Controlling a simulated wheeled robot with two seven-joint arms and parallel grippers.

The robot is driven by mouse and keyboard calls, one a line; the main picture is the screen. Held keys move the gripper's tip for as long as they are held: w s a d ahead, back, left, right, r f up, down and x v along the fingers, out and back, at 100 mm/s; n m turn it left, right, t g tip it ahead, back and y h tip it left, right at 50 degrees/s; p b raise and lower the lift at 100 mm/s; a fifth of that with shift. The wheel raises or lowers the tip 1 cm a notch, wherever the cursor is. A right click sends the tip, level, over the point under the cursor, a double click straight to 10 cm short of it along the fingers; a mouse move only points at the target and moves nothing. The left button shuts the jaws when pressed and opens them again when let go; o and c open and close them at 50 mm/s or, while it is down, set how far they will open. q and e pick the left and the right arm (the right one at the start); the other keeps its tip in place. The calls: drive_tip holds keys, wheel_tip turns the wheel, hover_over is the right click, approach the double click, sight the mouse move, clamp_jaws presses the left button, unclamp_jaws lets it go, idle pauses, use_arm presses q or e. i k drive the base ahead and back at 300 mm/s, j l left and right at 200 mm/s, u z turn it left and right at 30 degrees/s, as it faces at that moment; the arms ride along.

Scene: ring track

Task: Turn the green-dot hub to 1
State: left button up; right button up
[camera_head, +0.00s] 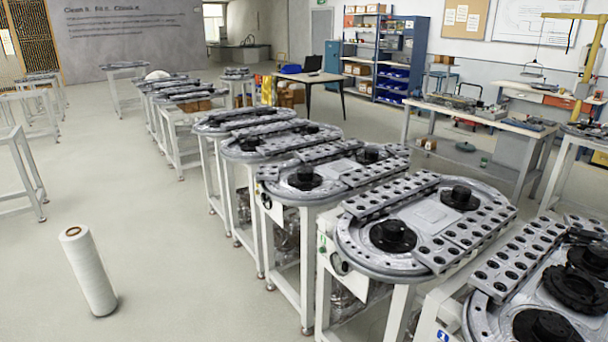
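Several ring-track tables stand in a row, each with a grey oval top and black round hubs. One table (428,217) has a near hub (393,235) and a far hub (461,197). A small green mark (322,240) shows on that table's white end panel, with a dark round part beside it. I cannot tell from here which hub the green dot belongs to, and no hub numbers or pointer settings are readable. Neither of my grippers is in view.
The nearest table (478,318), with a blue sticker (443,336), is cut off at lower right. A white roll (88,270) stands on the floor at lower left. Open floor (170,235) lies left of the row. Workbenches and shelves stand at the back right.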

sight(304, 174)
drive_tip(key=z, duration=0.25)
drive_tip(key=i+j+z, duration=0.3)
drive_tip(key=j+z, duration=0.1)
drive_tip(key=z, duration=0.15)
drive_tip(key=i+j+z, duration=0.1)
drive_tip(key=j, duration=0.25)
drive_tip(key=i+j+z, duration=0.1)
drive_tip(key=i+j, duration=0.35)
drive_tip(key=j, duration=0.3)
drive_tip(key=i+j+z, duration=0.15)
drive_tip(key=j, duration=0.2)
drive_tip(key=i+j, duration=0.15)
drive_tip(key=j, duration=0.25)
drive_tip(key=i+j, duration=0.2)
drive_tip(key=j, duration=0.2)
drive_tip(key=i+j, duration=0.15)
drive_tip(key=j, duration=0.2)
